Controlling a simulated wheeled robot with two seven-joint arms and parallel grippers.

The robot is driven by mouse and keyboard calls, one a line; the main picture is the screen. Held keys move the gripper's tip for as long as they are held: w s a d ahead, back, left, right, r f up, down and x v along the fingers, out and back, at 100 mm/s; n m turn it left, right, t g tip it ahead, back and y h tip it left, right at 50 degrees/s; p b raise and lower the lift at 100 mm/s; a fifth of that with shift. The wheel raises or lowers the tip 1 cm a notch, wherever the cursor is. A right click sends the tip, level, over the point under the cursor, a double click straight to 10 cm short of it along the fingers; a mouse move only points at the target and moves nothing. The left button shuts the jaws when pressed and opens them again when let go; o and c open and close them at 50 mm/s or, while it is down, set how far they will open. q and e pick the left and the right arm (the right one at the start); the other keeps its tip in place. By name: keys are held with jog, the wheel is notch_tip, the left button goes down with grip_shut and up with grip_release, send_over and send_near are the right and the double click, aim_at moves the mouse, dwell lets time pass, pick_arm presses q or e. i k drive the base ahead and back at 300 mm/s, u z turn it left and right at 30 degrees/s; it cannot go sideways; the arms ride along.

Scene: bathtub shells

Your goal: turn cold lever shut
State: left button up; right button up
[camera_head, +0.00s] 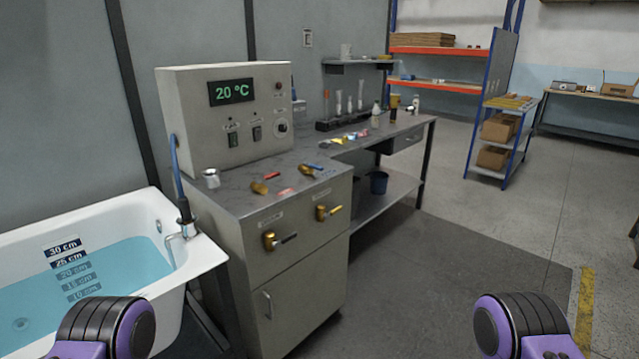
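A blue-handled brass fitting (308,170) lies on the grey cabinet top (235,198), and a red-handled brass fitting (260,187) lies to its left. Two brass valves are mounted on the cabinet front. The left valve (270,241) has a dark lever pointing right. The right valve (322,212) has a yellowish lever pointing right and slightly up. Small labels sit above both valves but are too small to read, so I cannot tell which is cold. Purple and black parts of my two arms show at the bottom; neither gripper's fingers are visible.
A white bathtub (205,262) with blue water and a depth scale stands left. A control box (180,100) reads 20 °C. A bench (405,128) with glassware extends behind, with a dark bucket (378,182) on its lower shelf. The floor right of the cabinet is clear.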

aim_at(317, 166)
jog(key=z, duration=0.75)
jog(key=i, duration=1.2)
